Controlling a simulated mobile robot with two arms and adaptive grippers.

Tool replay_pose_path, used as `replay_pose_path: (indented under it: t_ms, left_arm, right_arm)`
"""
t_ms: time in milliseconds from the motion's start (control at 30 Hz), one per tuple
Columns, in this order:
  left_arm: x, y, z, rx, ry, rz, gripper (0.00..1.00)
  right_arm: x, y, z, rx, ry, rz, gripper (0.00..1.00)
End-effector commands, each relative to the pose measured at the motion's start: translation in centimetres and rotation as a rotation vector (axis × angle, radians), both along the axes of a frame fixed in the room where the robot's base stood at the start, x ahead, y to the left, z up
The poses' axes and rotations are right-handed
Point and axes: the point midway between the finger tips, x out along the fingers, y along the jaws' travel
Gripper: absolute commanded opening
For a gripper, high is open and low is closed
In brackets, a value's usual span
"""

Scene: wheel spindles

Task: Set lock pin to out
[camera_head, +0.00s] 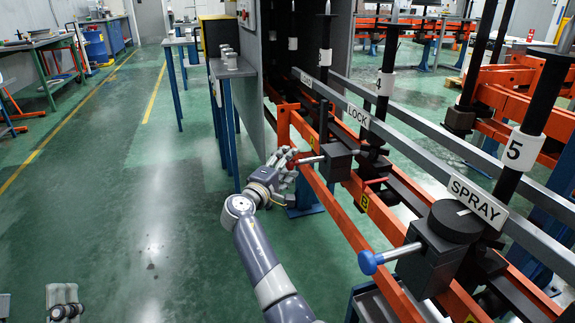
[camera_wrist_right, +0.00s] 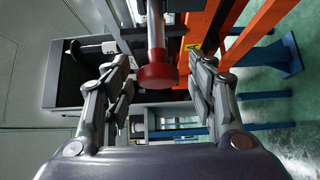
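The lock pin has a red knob (camera_head: 295,161) on a pale metal rod that goes into a dark block (camera_head: 338,161) on the orange rail, near the LOCK sign (camera_head: 358,115). My right gripper (camera_head: 286,162) is at the knob's end. In the right wrist view the red knob (camera_wrist_right: 155,77) lies between the spread fingers, with a gap on either side. That gripper is open and holds nothing. At the bottom left of the head view, the fingertips of my left gripper (camera_head: 35,303) show, spread apart and empty. Its arm is out of frame.
A blue-knobbed pin (camera_head: 370,262) sticks out of the SPRAY station (camera_head: 480,203) at the front right. A small red handle (camera_head: 376,181) is beside the orange rail (camera_head: 338,208). A grey side table (camera_head: 233,68) stands behind. The green floor at left is clear.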

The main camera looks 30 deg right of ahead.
Motion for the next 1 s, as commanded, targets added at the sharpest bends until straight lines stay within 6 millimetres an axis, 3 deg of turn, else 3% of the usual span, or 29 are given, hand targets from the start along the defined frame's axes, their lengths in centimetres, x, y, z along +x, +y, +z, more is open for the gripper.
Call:
replay_pose_path:
  t_ms: [167,600,1000]
  left_arm:
    - [0.0,0.0,0.0,0.0,0.001,-0.001,0.6]
    - [0.0,0.0,0.0,0.0,0.001,-0.001,0.6]
    - [0.0,0.0,0.0,0.0,0.001,0.0,0.6]
  right_arm:
    - [-0.2,0.3,0.0,-0.001,-0.001,0.0,0.52]
    - [-3.5,5.9,-0.1,0.001,0.002,0.001,0.52]
    - [-3.9,6.5,0.0,0.0,0.0,0.001,0.52]
